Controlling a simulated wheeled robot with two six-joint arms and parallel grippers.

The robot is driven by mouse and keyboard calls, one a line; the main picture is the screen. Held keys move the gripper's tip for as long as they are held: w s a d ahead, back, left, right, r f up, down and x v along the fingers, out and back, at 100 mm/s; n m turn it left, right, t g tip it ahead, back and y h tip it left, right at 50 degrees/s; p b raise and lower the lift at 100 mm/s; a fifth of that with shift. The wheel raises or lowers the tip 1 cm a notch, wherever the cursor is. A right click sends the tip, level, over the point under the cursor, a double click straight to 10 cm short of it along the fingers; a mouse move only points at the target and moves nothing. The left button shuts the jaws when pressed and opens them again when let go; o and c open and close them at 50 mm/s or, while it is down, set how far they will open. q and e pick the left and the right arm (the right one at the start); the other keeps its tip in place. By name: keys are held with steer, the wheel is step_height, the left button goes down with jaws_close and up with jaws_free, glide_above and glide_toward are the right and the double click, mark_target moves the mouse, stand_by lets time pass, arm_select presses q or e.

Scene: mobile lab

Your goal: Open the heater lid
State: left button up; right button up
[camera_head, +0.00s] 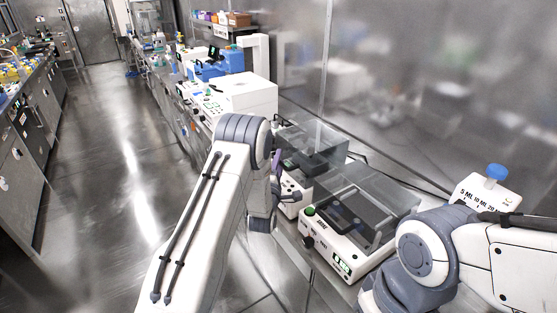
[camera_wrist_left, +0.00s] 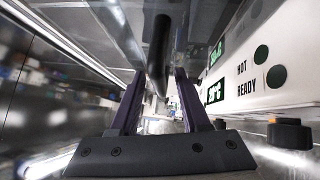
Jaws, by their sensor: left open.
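Two white heaters with smoky clear lids stand on the bench in the head view: a farther heater (camera_head: 291,187) and a nearer heater (camera_head: 335,255). The farther lid (camera_head: 322,135) and the nearer lid (camera_head: 385,190) both look down. My left gripper (camera_head: 280,162) is beside the front of the farther heater, partly hidden by my arm. In the left wrist view my left gripper (camera_wrist_left: 160,80) is open, its purple fingers apart. A dark bar (camera_wrist_left: 160,40) shows between and beyond them; contact cannot be told. A white panel (camera_wrist_left: 262,75) reading HOT and READY is at right.
A white box-shaped instrument (camera_head: 245,95) stands farther along the bench. A glass wall (camera_head: 420,90) runs behind the bench. The floor (camera_head: 110,170) at left is clear.

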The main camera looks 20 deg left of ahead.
arm_select(q)
jaws_close()
stand_by(1.5)
